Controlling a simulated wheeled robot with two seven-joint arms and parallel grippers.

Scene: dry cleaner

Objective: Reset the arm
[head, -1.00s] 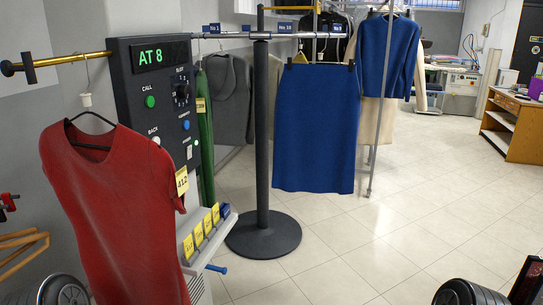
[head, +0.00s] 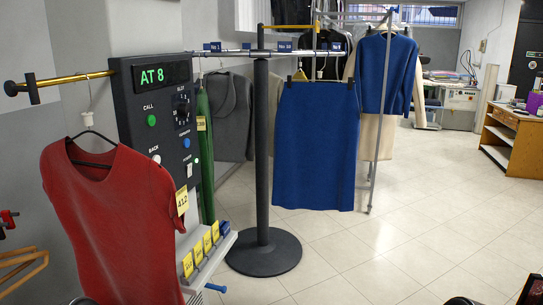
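Neither gripper's fingertips can be made out. A red dress (head: 115,225) with a yellow tag 412 (head: 182,202) hangs on a black hanger at the left. Behind it stands a dark control panel (head: 160,110) with a green display reading AT 8 (head: 153,76).
A blue skirt (head: 317,145) hangs from the rail beside a dark post (head: 262,150) with a round base (head: 264,254). A blue top (head: 387,75) hangs further back. A wooden desk (head: 512,140) stands at the right. The tiled floor (head: 430,210) between is clear.

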